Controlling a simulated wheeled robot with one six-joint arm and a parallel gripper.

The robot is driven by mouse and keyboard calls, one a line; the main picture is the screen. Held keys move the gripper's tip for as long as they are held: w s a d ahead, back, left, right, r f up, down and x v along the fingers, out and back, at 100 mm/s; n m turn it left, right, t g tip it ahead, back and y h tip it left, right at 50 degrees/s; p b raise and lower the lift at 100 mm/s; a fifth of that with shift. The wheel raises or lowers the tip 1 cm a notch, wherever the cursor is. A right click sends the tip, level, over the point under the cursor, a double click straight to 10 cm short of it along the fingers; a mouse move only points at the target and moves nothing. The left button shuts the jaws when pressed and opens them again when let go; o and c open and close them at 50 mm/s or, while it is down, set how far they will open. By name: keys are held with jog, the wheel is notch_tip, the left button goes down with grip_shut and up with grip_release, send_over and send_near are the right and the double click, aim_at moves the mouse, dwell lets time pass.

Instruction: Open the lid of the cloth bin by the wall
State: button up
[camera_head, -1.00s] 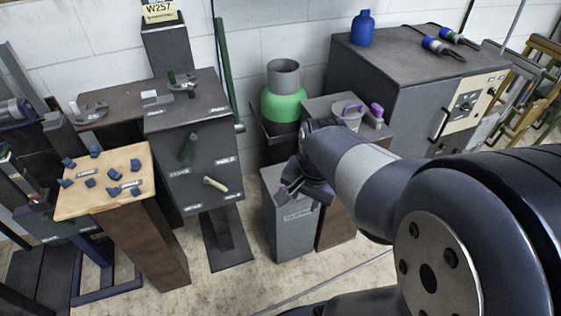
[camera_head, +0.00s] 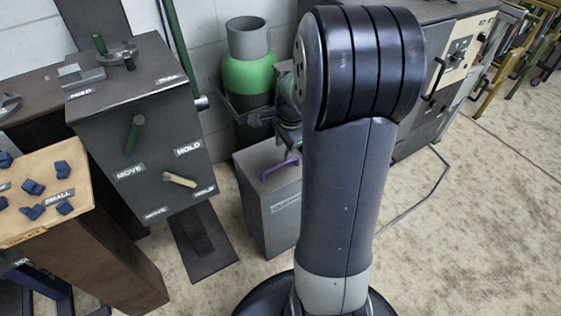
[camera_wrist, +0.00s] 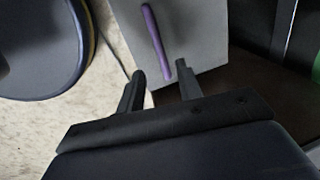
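The cloth bin (camera_head: 283,213) is a grey upright box on the floor by the wall, with a label on its front. Its lid lies flat on top and looks closed. A purple bar handle (camera_head: 280,168) is on the lid. In the wrist view the handle (camera_wrist: 157,42) stands out on the grey lid (camera_wrist: 200,35). My gripper (camera_wrist: 160,69) is open, its two dark fingers apart and empty. The handle appears just beyond the fingertips, roughly in line with the gap; I cannot tell the exact distance. In the head view my arm hides part of the bin and most of the gripper.
A green gas cylinder (camera_head: 248,75) stands behind the bin. A dark cabinet with levers (camera_head: 145,120) is left of it, and a wooden-topped stand (camera_head: 50,190) further left. A grey machine cabinet (camera_head: 425,120) is at right. The floor (camera_head: 480,220) at right is open.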

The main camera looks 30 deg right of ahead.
aim_at(281, 163)
jog(key=f+b, duration=0.1)
jog(key=f, duration=0.2)
jog(key=w+f+b, duration=0.1)
jog(key=f, duration=0.3)
jog(key=shift+w, duration=0.2)
jog(key=shift+c, duration=0.4)
grip_shut()
